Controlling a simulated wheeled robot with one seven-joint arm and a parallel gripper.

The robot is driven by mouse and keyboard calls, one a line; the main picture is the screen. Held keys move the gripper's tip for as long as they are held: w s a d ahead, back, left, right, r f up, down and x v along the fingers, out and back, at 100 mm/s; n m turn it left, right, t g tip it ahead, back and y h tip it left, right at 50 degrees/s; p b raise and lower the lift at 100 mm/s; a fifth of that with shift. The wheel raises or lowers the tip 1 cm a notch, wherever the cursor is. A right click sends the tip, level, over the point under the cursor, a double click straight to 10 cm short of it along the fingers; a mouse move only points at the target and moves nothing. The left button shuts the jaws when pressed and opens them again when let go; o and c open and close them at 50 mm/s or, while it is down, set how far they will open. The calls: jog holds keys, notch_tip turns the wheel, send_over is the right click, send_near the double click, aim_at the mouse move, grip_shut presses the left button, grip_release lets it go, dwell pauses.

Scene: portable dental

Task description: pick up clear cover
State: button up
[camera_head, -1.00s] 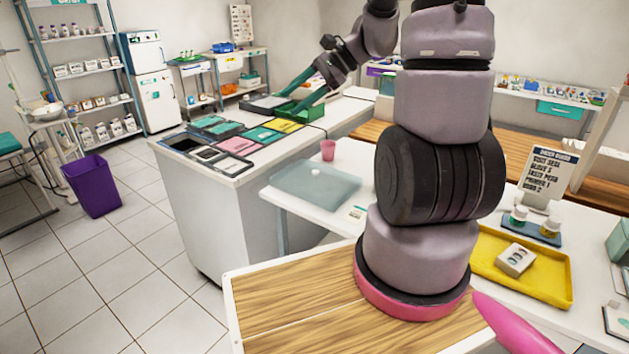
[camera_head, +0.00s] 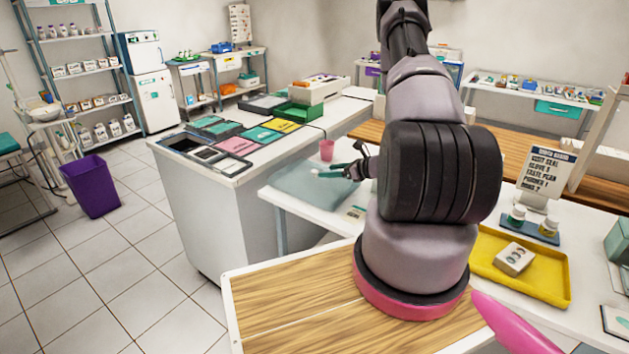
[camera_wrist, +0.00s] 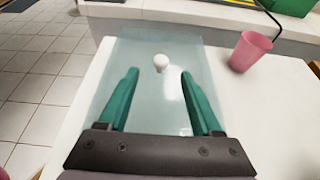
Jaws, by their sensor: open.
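The clear cover (camera_head: 306,189) is a flat, see-through bluish sheet lying on the white table. Its small white round knob (camera_wrist: 160,62) stands near the middle of the sheet in the wrist view. My gripper (camera_head: 332,171) is low over the cover, with its green fingers pointing at the knob. In the wrist view the fingers of my gripper (camera_wrist: 160,72) are spread apart, with the knob just beyond and between their tips. Nothing is held. I cannot tell the exact height of the fingers above the cover.
A pink cup (camera_head: 327,150) stands close behind the cover and also shows to the right in the wrist view (camera_wrist: 249,51). A white counter (camera_head: 215,190) with colored trays stands behind and left. A yellow tray (camera_head: 560,293) is at the right.

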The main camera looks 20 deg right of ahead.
aim_at(317, 172)
jog(key=x, duration=0.7)
jog(key=shift+w+a+f, duration=0.15)
jog(key=shift+w+f, duration=0.1)
jog(key=shift+w, duration=0.05)
grip_shut()
